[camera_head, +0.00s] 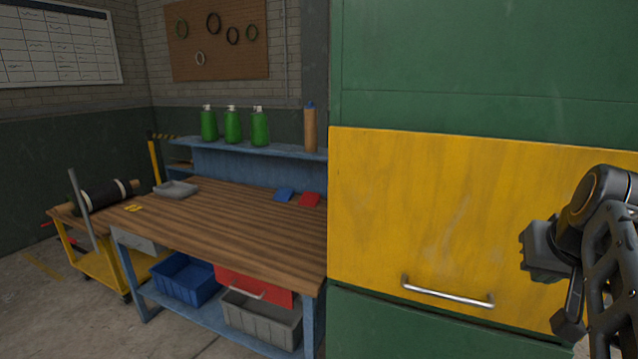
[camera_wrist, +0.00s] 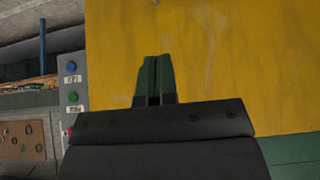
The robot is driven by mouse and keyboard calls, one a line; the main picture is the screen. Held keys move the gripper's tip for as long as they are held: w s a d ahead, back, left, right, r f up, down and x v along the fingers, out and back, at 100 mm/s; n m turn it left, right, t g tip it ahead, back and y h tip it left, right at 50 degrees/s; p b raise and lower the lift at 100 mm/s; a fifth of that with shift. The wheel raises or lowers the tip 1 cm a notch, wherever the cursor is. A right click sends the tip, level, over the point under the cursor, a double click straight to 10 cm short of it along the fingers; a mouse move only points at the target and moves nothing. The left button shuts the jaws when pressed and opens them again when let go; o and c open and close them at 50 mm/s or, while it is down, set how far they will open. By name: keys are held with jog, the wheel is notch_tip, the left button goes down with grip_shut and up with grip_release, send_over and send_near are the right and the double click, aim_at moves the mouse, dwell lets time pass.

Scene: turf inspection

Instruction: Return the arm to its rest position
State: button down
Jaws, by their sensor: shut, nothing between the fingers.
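My gripper (camera_wrist: 154,66) shows in the wrist view with its two green-tipped fingers together and nothing between them. Behind the fingers is the yellow panel (camera_wrist: 235,60) of the green cabinet. In the head view my arm is at the right edge, in front of the right part of the yellow panel (camera_head: 430,215). The fingertips are hard to make out there. The panel has a silver bar handle (camera_head: 448,294) near its lower edge, to the left of my arm and apart from it. The distance from my fingers to the panel cannot be told.
A workbench (camera_head: 215,225) stands left of the green cabinet (camera_head: 480,60), with green bottles (camera_head: 231,124) on its shelf and a partly open red drawer (camera_head: 253,285). A yellow cart (camera_head: 95,265) is farther left. A grey button box (camera_wrist: 75,105) shows in the wrist view.

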jog(key=w+a+f+g+p, duration=0.15)
jog(key=a+f, duration=0.35)
jog(key=f, duration=0.5)
jog(key=s+a+f+n+y+p, duration=0.1)
jog(key=a+f+n+p, duration=0.1)
jog(key=a, duration=0.5)
jog(key=s+a+f+n+g+y+p, duration=0.1)
jog(key=s+a+f+n+y+p, duration=0.1)
jog(key=a, duration=0.4)
notch_tip(320, 180, down, 2)
jog(key=shift+a+n+p, duration=0.35)
jog(key=shift+n+p, duration=0.2)
jog(key=shift+n, duration=0.05)
jog(key=shift+d, duration=0.1)
